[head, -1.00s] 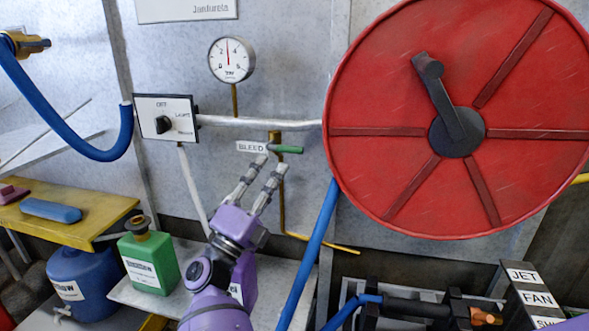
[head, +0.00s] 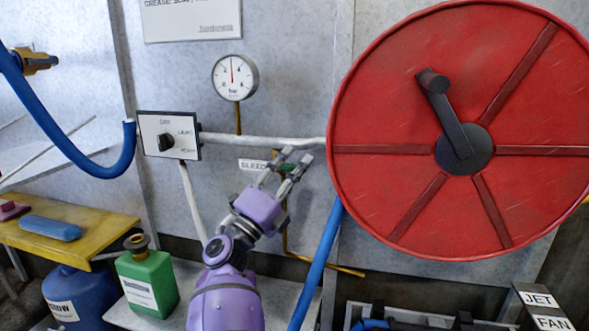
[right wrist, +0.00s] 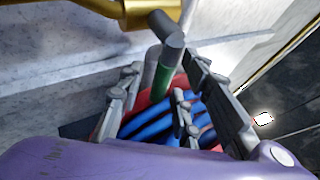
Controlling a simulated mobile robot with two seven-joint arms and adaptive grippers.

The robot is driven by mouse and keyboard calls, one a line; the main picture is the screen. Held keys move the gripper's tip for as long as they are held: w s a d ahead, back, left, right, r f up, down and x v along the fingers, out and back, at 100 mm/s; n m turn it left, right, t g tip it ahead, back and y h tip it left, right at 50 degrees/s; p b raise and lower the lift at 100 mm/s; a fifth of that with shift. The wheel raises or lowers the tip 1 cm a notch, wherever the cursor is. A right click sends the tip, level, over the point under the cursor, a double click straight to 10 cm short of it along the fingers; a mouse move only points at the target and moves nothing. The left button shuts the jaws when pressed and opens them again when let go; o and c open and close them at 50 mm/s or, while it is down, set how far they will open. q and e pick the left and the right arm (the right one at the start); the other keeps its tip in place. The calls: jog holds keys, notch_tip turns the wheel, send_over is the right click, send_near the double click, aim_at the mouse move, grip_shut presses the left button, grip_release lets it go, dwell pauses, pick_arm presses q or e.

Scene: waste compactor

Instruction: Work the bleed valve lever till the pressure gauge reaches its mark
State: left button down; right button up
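The round white pressure gauge (head: 235,77) is on the wall, its red needle pointing about straight up. Below it, the bleed valve's green lever (head: 287,168) sits beside the BLEED label (head: 253,165), partly covered by my right gripper (head: 295,156). In the right wrist view the green lever (right wrist: 164,72) hangs from a grey pivot on the brass valve (right wrist: 150,12). The fingers of my right gripper (right wrist: 166,82) are apart, one on each side of the lever. I cannot tell whether either finger touches it. My left gripper is out of view.
A large red hose reel (head: 380,110) fills the right side. A switch box (head: 168,135) is on the wall to the left. A blue hose (head: 318,262) runs below the reel. A green container (head: 148,283) stands on the lower shelf.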

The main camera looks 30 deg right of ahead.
jog(key=shift+c, duration=0.3)
grip_shut()
jog(key=r+n+t+p, duration=0.1)
jog(key=n+p, duration=0.1)
jog(key=r+n+t+p, duration=0.1)
jog(key=n+t, duration=0.1)
jog(key=shift+t+p, duration=0.3)
jog(key=shift+p, duration=0.05)
jog(key=n+t+p, duration=0.1)
jog(key=n+t, duration=0.1)
jog(key=r+n+t+y+p, duration=0.1)
jog(key=n+p, duration=0.1)
jog(key=n, duration=0.1)
jog(key=shift+w+a+t+y, duration=0.15)
jog(key=shift+t+y, duration=0.15)
jog(key=shift+t, duration=0.1)
jog(key=shift+n+t+p, duration=0.3)
jog(key=shift+n+t, duration=0.1)
jog(key=shift+n, duration=0.2)
jog(key=shift+w+a+f+y, duration=0.1)
jog(key=shift+f+y, duration=0.05)
jog(key=shift+y, duration=0.15)
